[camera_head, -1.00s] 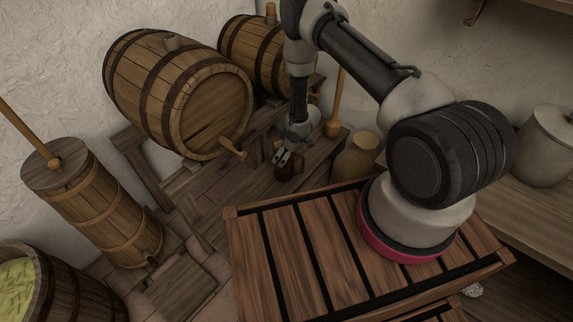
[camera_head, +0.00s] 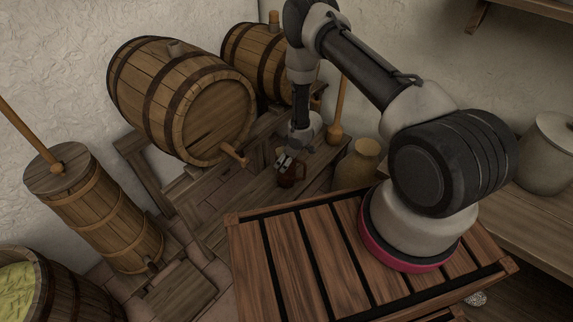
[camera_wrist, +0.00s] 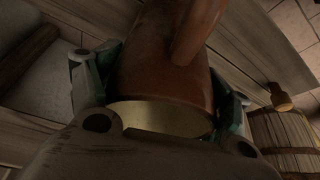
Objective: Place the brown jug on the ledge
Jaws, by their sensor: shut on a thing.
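The brown jug (camera_head: 291,175) is small and dark in the head view, at the end of my arm in front of the barrels. In the wrist view the jug (camera_wrist: 165,75) fills the middle, reddish brown with a handle and a pale inside at its rim. My gripper (camera_head: 285,160) is shut on the jug, with a finger on each side of it in the wrist view (camera_wrist: 160,95). A wooden ledge (camera_head: 318,160) lies behind and below the jug. I cannot tell whether the jug touches it.
A large barrel (camera_head: 180,100) with a wooden tap (camera_head: 236,154) lies left of my gripper, and a second barrel (camera_head: 258,62) lies behind. A tan pot (camera_head: 358,165) stands to the right. A churn (camera_head: 95,215) stands at the left. A slatted wooden top (camera_head: 330,250) is in front.

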